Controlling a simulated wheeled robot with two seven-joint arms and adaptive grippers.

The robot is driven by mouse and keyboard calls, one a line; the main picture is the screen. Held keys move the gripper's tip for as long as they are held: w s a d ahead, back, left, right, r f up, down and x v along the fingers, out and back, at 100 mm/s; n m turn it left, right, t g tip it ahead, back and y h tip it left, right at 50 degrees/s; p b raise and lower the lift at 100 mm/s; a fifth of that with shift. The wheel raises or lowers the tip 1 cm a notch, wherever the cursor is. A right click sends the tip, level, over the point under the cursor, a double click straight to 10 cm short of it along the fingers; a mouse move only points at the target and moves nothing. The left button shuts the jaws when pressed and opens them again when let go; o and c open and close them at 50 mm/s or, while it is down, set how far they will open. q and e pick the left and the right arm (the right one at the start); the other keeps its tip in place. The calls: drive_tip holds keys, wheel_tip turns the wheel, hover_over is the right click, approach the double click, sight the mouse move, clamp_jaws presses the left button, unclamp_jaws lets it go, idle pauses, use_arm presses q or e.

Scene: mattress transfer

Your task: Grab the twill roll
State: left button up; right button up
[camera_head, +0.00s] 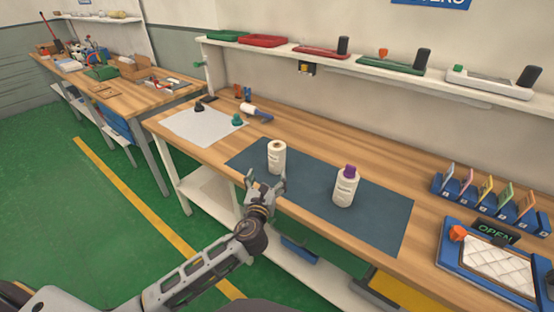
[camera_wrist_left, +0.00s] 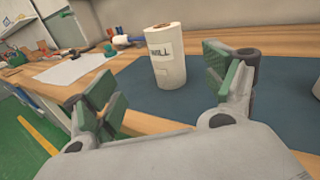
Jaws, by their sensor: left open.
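The twill roll (camera_head: 276,157) is a white upright cylinder on the dark blue mat (camera_head: 385,222). In the left wrist view the roll (camera_wrist_left: 166,58) shows "WILL" lettering on its side and stands beyond the fingers, between them in the picture. My left gripper (camera_head: 266,183) is at the mat's front edge, just in front of the roll. Its green-padded fingers (camera_wrist_left: 160,88) are open and empty, apart from the roll. My right gripper is not in view.
A white sheet (camera_head: 195,128) with small items lies to the left. A blue rack (camera_head: 480,200) and a blue tray (camera_head: 450,262) are at the right. A shelf (camera_head: 390,72) runs along the wall.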

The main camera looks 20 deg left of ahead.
sight(275, 156)
use_arm(q)
drive_tip(key=shift+w+d+r+m, duration=0.15)
drive_tip(key=shift+d+r+m, duration=0.15)
drive_tip(key=shift+m, duration=0.4)
drive_tip(key=shift+w, duration=0.1)
drive_tip(key=shift+w+a, duration=0.2)
drive_tip(key=shift+w, duration=1.25)
drive_tip(key=shift+w+a, duration=0.2)
drive_tip(key=shift+w, duration=1.25)
drive_tip(key=shift+w+a, duration=0.15)
drive_tip(key=shift+w, duration=1.15)
drive_tip(key=shift+w, duration=0.1)
drive_tip(key=shift+w+a, duration=0.2)
drive_tip(key=shift+w, duration=2.3)
